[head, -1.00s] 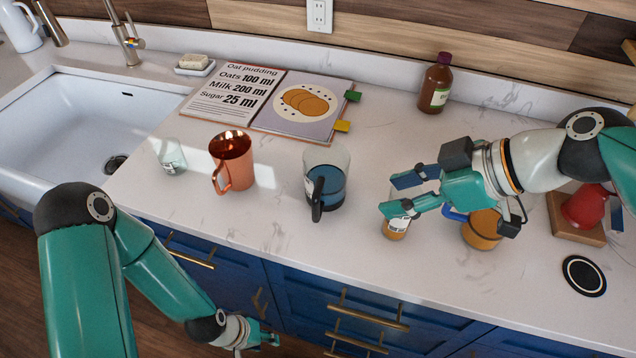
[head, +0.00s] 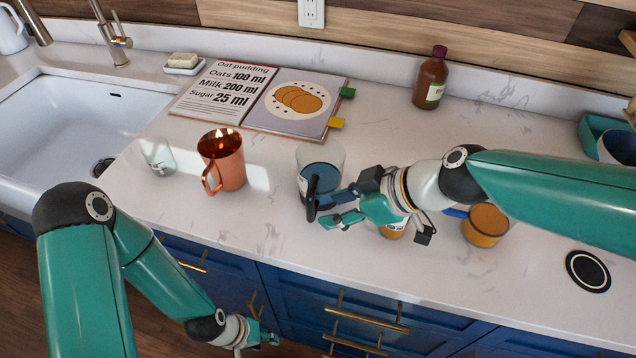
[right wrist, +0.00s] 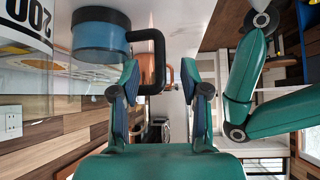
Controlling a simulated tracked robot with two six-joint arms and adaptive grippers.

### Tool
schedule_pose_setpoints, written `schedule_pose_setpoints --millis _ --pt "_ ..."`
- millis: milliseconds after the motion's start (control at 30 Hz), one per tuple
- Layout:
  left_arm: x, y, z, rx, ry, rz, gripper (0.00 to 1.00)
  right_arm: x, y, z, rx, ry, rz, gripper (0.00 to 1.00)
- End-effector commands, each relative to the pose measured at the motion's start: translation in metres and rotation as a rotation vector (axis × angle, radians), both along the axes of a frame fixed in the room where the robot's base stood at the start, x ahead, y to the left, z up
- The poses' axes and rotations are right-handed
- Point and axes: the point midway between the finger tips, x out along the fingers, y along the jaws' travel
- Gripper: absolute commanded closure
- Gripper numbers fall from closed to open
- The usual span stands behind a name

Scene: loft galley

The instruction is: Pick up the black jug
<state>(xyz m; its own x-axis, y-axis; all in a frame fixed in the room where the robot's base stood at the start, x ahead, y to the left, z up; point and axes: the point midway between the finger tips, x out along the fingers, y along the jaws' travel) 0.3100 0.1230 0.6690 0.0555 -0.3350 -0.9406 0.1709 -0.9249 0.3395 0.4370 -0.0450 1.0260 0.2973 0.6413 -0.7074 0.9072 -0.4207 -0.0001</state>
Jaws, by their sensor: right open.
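The black jug (head: 323,160) is a clear vessel with a black handle and blue contents. It stands on the counter in the middle of the head view, its handle (head: 311,194) facing the front edge. My right gripper (head: 328,211) is open beside the handle, coming in from the right. In the right wrist view the picture is upside down. There the jug (right wrist: 98,40) is at upper left, and its black handle (right wrist: 157,62) reaches between the open fingers (right wrist: 160,85); no grip shows. My left gripper (head: 262,338) hangs low before the cabinets, its fingers too small to read.
A copper mug (head: 228,160) and a small clear glass (head: 158,155) stand left of the jug. An orange-filled jug (head: 486,225) and a small jar (head: 393,231), partly hidden by my gripper, stand right. Behind are a recipe book (head: 300,104) and a brown bottle (head: 431,78).

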Motion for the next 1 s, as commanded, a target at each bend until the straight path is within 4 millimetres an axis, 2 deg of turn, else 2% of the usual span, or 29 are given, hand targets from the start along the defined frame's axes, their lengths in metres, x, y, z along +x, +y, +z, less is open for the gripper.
schedule_pose_setpoints --millis 167,300,400,733,1000 --pt "0.0 0.0 0.005 0.0 0.0 0.0 0.6 0.004 0.01 -0.007 -0.001 0.003 0.003 0.54" --pt "0.0 0.0 0.011 0.0 0.0 0.0 0.6 0.011 0.025 -0.02 -0.002 0.006 0.003 0.54" --pt "0.0 0.0 0.008 0.0 0.0 0.0 0.6 0.015 0.033 -0.03 0.001 0.004 0.002 0.54" --pt "0.0 0.0 0.008 0.0 0.0 0.0 0.6 0.018 0.037 -0.035 0.0 0.0 0.0 0.54" --pt "0.0 0.0 0.008 0.0 0.0 0.0 0.6 0.018 0.037 -0.034 0.0 -0.001 0.001 0.99"
